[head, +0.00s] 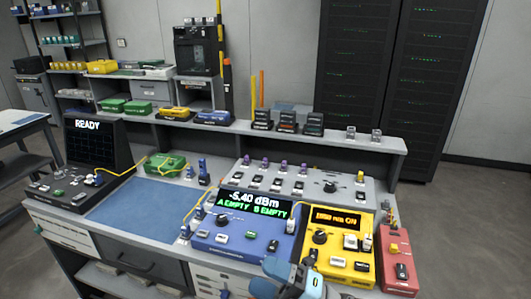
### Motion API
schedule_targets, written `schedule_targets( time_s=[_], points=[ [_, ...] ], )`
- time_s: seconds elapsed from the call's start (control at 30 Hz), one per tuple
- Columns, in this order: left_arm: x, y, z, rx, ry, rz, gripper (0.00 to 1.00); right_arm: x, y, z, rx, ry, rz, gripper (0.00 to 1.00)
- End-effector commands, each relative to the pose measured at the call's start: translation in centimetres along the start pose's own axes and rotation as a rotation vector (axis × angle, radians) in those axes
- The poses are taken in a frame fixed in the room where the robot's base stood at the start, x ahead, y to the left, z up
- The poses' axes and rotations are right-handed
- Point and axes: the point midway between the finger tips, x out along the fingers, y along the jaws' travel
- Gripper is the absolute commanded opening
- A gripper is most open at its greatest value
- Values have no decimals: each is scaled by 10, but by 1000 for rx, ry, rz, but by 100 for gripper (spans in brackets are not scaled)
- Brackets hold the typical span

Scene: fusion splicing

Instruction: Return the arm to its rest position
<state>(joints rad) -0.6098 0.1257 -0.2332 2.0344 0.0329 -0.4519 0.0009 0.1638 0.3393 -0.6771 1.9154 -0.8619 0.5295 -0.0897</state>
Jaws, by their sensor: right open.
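My right gripper (303,272) is at the bottom edge of the head view, in front of the blue meter (245,240) and the yellow unit (335,274). Only its blue-and-grey end shows. It is open, and I see nothing held in it. How far it is from the meter is hard to tell. My left gripper is not in view. The blue meter's screen reads -5.40 dBm, with A EMPTY and B EMPTY below.
The workbench has a blue mat (140,212) that is clear. A black device reading READY (92,155) stands at left, a green box (165,165) behind the mat. A red unit (397,262) is at right. A raised shelf (340,139) and dark racks stand behind.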

Motion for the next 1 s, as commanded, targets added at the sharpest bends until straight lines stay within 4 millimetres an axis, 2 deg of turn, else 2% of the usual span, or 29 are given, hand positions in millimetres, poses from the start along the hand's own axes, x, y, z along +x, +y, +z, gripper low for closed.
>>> schedule_targets(
  time_s=[0.03, 0.17, 0.3, 0.4, 0.5, 0.7, 0.73, 0.8, 1.0],
  points=[
    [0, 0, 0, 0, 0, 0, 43, -15, -7, 7, 120, -135, 47, 63],
    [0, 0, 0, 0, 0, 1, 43, -68, -31, 28, 424, -483, 141, 63],
    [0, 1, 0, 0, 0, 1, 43, -142, -76, 31, 751, -845, 199, 63],
    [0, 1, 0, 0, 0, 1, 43, -191, -108, 18, 954, -1055, 219, 63],
    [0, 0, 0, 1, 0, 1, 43, -231, -136, -3, 1118, -1220, 225, 63],
    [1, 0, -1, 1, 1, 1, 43, -293, -176, -55, 1387, -1477, 222, 63],
    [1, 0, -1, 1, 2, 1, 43, -301, -181, -64, 1426, -1510, 221, 63],
    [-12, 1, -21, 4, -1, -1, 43, -292, -157, -63, 1420, -1507, 221, 63],
    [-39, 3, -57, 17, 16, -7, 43, -279, -117, -67, 1397, -1501, 214, 63]
  ],
)
